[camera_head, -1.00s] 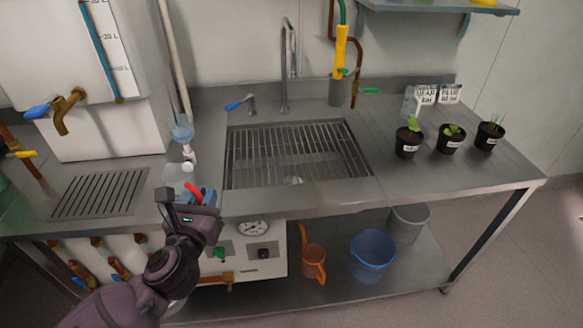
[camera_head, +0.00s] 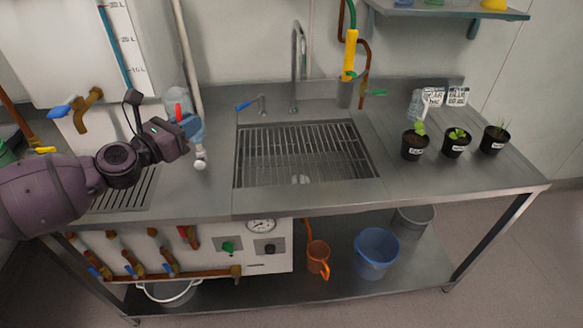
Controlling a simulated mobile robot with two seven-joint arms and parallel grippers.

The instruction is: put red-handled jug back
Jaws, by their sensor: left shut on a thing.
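The red-handled jug (camera_head: 197,128) is a clear, bluish vessel with a red handle. It is held up at the left of the sink, in front of the white pipe. My left gripper (camera_head: 182,125) is shut on it at the handle side, and the fingers hide part of the handle. Whether the jug holds liquid is not clear. A small white fitting (camera_head: 200,164) shows just below the jug. My right gripper is not in view.
A white tank with a brass tap (camera_head: 88,97) stands at the left. The sink grid (camera_head: 300,150) is empty. Potted seedlings (camera_head: 457,143), label cards (camera_head: 457,96) and a clear vessel (camera_head: 416,103) are at the right. An orange jug (camera_head: 318,258) and blue bucket (camera_head: 376,252) sit below.

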